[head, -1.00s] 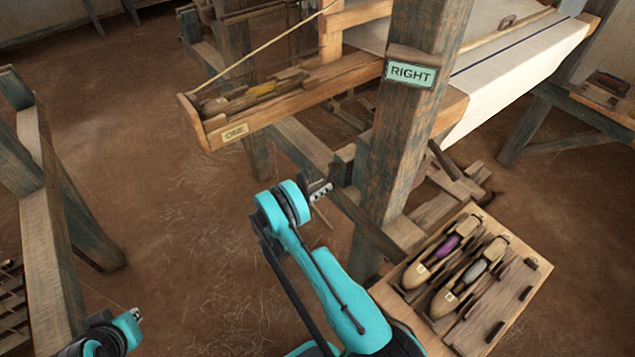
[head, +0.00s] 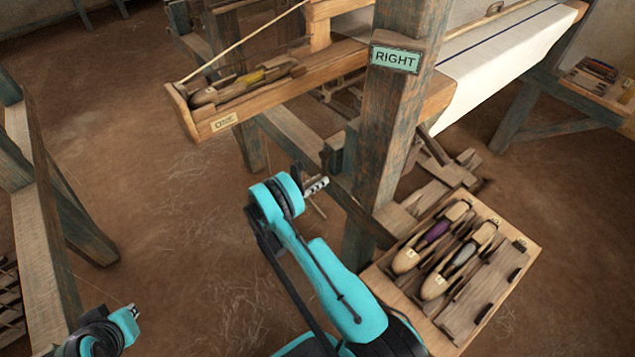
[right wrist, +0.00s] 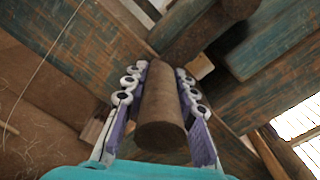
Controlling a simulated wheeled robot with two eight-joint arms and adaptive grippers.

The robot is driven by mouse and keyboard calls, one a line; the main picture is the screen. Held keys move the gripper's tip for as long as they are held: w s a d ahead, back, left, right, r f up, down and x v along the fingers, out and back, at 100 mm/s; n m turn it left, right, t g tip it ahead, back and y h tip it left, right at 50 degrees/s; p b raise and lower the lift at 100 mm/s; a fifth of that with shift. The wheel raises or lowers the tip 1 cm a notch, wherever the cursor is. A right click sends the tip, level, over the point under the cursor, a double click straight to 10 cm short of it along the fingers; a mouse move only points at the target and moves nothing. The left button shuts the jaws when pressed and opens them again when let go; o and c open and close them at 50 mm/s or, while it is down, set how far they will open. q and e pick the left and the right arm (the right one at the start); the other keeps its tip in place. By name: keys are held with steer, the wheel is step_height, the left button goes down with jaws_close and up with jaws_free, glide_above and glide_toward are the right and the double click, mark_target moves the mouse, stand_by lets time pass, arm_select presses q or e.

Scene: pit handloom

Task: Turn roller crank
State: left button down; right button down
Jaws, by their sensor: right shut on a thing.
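A round brown wooden crank handle (right wrist: 163,115) fills the middle of the right wrist view. It lies between the two finger pads of my right gripper (right wrist: 160,95), which is shut on it. A thick dark wooden crank arm (right wrist: 215,28) runs from the handle's far end toward the upper right. In the head view my right gripper (head: 315,186) is beside the loom's lower frame, left of the post marked RIGHT (head: 394,59). The roller itself I cannot make out there. My left gripper (head: 131,311) shows small at lower left, away from the loom; its jaws are unclear.
A wooden shuttle tray (head: 470,325) with several slots stands right of my right arm. A shuttle box (head: 200,128) with a shuttle juts out above my gripper. White cloth (head: 500,60) hangs behind the post. A wooden frame (head: 45,210) stands left; open floor (head: 190,240) lies between.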

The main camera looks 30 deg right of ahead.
steer(key=c, duration=1.2)
jaws_free()
steer(key=shift+s+d+r, duration=0.15)
steer(key=shift+s+r, duration=0.1)
steer(key=shift+r, duration=0.05)
steer(key=shift+f, duration=0.1)
steer(key=shift+w, duration=0.1)
steer(key=shift+a, duration=0.55)
steer(key=s+a, duration=0.1)
steer(key=a, duration=1)
